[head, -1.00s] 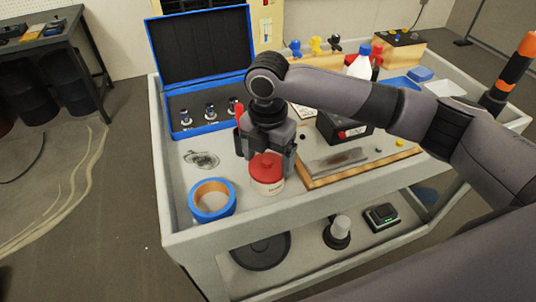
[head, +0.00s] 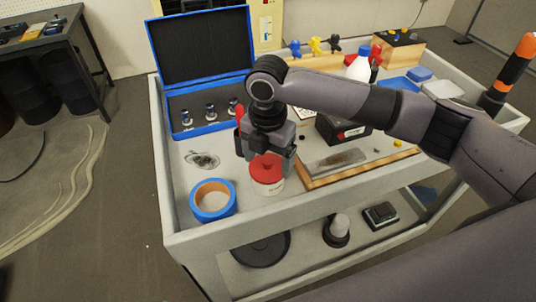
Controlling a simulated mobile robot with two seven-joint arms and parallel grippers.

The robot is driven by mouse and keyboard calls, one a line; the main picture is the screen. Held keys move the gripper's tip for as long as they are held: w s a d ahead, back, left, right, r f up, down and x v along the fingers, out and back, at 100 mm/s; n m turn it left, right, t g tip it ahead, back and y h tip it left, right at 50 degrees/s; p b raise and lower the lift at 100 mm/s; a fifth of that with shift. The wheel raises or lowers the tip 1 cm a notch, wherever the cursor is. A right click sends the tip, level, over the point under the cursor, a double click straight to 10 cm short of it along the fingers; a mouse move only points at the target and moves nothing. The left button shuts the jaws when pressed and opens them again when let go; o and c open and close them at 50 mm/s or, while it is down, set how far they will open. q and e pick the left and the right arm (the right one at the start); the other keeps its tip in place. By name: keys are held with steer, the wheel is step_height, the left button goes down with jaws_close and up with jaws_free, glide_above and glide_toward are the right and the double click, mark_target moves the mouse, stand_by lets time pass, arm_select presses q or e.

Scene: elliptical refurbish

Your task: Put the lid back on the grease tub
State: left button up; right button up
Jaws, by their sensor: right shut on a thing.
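The grease tub (head: 268,186) is a small white tub standing on the top of the cart near its front edge. Its red lid (head: 266,170) sits over the tub's mouth; I cannot tell whether it is fully seated. My right gripper (head: 266,160) points down over the tub and is shut on the red lid, with its fingers on either side. The fingers partly hide the lid's far edge. My left gripper is not in view.
A blue tape roll (head: 212,200) lies left of the tub. A wooden board with a metal plate (head: 335,161) is close on the right. An open blue case (head: 201,118) stands behind. The cart's front rim (head: 300,207) is near.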

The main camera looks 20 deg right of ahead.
steer(key=shift+f+p, duration=0.2)
steer(key=shift+p, duration=0.3)
stand_by(0.9)
steer(key=shift+p, duration=0.6)
stand_by(0.3)
stand_by(0.4)
steer(key=o, duration=0.8)
